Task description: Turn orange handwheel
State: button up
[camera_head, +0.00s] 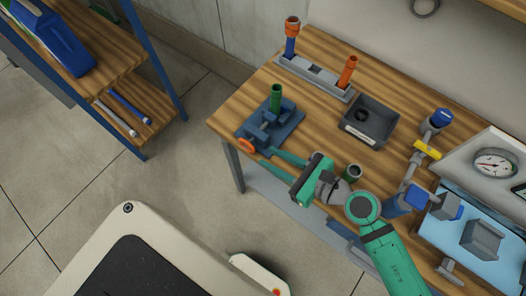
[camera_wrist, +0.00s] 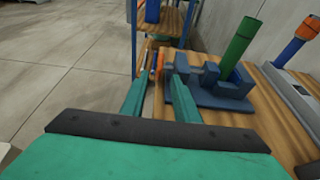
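The orange handwheel (camera_head: 246,146) sits on the left side of a blue vise-like fixture (camera_head: 271,124) at the table's front left corner. A green upright cylinder (camera_head: 276,97) stands in the fixture. My gripper (camera_head: 266,157) is open, its two green fingers pointing at the handwheel with their tips close to it. In the wrist view the handwheel (camera_wrist: 160,62) shows edge-on as a narrow orange strip in the gap between the fingers (camera_wrist: 163,76). The fixture (camera_wrist: 214,90) lies right of the right finger. I cannot tell whether either finger touches the wheel.
A grey rack (camera_head: 313,76) with orange-topped parts and a grey bin (camera_head: 370,120) stand behind on the wooden table (camera_head: 240,105). Pipes with blue valves (camera_head: 437,120) and a gauge (camera_head: 495,163) are at right. A blue-framed shelf (camera_head: 150,60) stands left across open floor.

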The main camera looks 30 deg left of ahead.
jog(key=shift+v, duration=2.7)
